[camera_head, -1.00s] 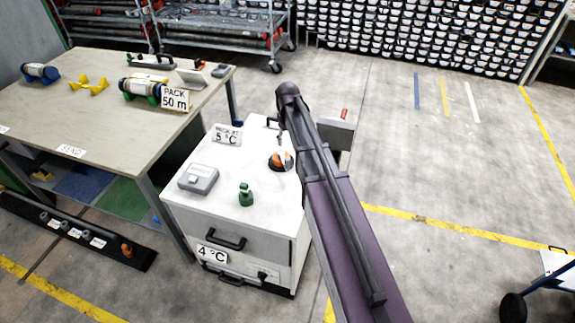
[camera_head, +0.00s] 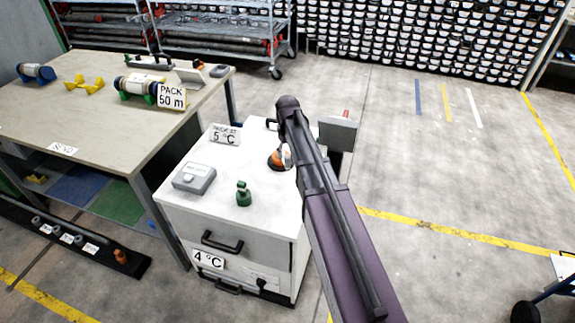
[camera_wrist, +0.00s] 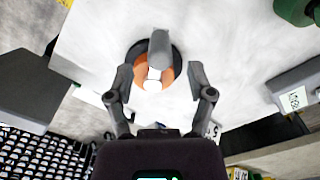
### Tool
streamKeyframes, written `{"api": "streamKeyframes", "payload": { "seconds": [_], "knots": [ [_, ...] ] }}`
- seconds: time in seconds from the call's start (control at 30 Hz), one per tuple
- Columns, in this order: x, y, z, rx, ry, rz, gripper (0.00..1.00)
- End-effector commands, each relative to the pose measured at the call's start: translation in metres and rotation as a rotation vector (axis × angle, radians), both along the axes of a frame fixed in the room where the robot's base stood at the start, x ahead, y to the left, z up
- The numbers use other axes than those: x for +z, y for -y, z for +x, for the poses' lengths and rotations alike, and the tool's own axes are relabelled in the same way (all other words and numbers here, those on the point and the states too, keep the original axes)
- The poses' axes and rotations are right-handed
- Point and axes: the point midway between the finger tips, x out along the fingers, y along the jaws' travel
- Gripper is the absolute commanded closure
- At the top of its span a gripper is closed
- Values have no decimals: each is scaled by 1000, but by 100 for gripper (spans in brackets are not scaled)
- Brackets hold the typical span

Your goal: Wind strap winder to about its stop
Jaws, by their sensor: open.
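A round orange piece with a dark rim, which looks like the strap winder (camera_head: 274,162), sits on the white cabinet top (camera_head: 222,210). My arm partly hides it in the head view. In the wrist view the winder (camera_wrist: 138,62) shows an orange face, a grey upright part (camera_wrist: 159,47) and a small pale end. My gripper (camera_wrist: 160,72) is open, with one finger on each side of the grey part. Gaps show between the fingers and that part. I cannot tell how far the fingers stand above the winder.
A workbench (camera_head: 60,115) stands to the left. The floor at right is mostly clear.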

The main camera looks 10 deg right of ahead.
Motion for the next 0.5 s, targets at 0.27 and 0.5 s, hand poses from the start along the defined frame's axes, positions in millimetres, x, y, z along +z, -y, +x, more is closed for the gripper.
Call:
{"api": "streamKeyframes", "payload": {
  "seconds": [0.27,0.5],
  "knots": [
    [-25,0,0,0,0,0,31],
    [-39,0,0,0,0,0,31]
  ]
}}
